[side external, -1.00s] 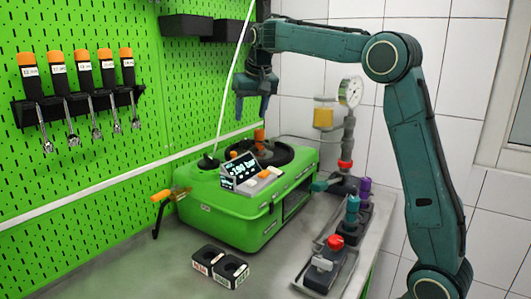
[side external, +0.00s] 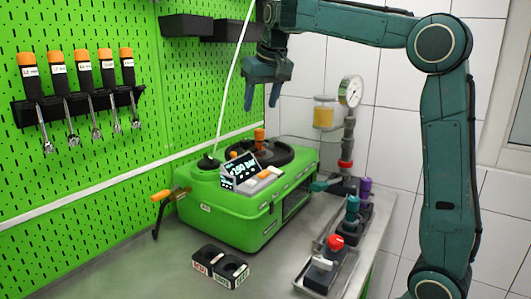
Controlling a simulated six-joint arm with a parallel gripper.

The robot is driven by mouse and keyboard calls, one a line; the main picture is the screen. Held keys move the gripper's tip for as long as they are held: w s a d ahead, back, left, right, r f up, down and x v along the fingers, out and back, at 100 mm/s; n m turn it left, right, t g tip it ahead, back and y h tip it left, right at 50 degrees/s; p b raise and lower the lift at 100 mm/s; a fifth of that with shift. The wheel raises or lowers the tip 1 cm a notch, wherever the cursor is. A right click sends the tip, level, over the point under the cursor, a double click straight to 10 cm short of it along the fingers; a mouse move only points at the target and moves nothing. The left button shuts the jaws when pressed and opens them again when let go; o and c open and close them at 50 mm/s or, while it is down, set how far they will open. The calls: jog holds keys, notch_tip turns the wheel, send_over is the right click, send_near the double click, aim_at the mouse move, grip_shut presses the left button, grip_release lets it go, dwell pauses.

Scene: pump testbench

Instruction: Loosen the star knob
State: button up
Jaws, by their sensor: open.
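My gripper (side external: 261,104) is open and empty, fingers pointing down, in the air above the green pump case (side external: 235,215). The case stands on the grey bench against the pegboard. A dark round part (side external: 285,152) and an upright orange piece (side external: 259,136) are on its top. A red knob (side external: 335,242) sits on a fitting in the metal tray (side external: 312,283) at the lower right. I cannot tell for certain which part is the star knob. My gripper touches none of these.
A lit display (side external: 240,170) stands on the case. A black two-hole block (side external: 220,266) lies in front. Teal (side external: 352,204) and purple (side external: 365,187) fittings stand near a pressure gauge (side external: 351,91). Several orange-handled tools (side external: 82,68) hang on the pegboard.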

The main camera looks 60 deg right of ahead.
jog(key=s+a+f+n, duration=0.1)
jog(key=s+a+f, duration=0.1)
jog(key=s, duration=0.3)
jog(key=s+a+f+n, duration=0.1)
jog(key=s+a+f, duration=0.1)
jog(key=s, duration=0.4)
jog(key=s+a+f+n+t+y, duration=0.1)
jog(key=s+a+f, duration=0.1)
jog(key=s+a, duration=0.2)
jog(key=shift+s+a, duration=0.3)
jog(key=shift+s, duration=0.55)
jog(key=s+a+f+n+y, duration=0.15)
jog(key=s+a+f, duration=0.25)
jog(key=s+f, duration=0.55)
jog(key=w+d+r, duration=0.2)
jog(key=w+r, duration=0.4)
jog(key=w, duration=0.2)
jog(key=w+d+r, duration=0.3)
jog(key=w+r, duration=0.3)
jog(key=w, duration=0.1)
jog(key=w+d+r+m+g+h, duration=0.1)
jog(key=w+d+r+m, duration=0.1)
jog(key=w+d, duration=1)
jog(key=w+r, duration=0.1)
jog(key=w, duration=0.2)
jog(key=shift+d+r, duration=0.15)
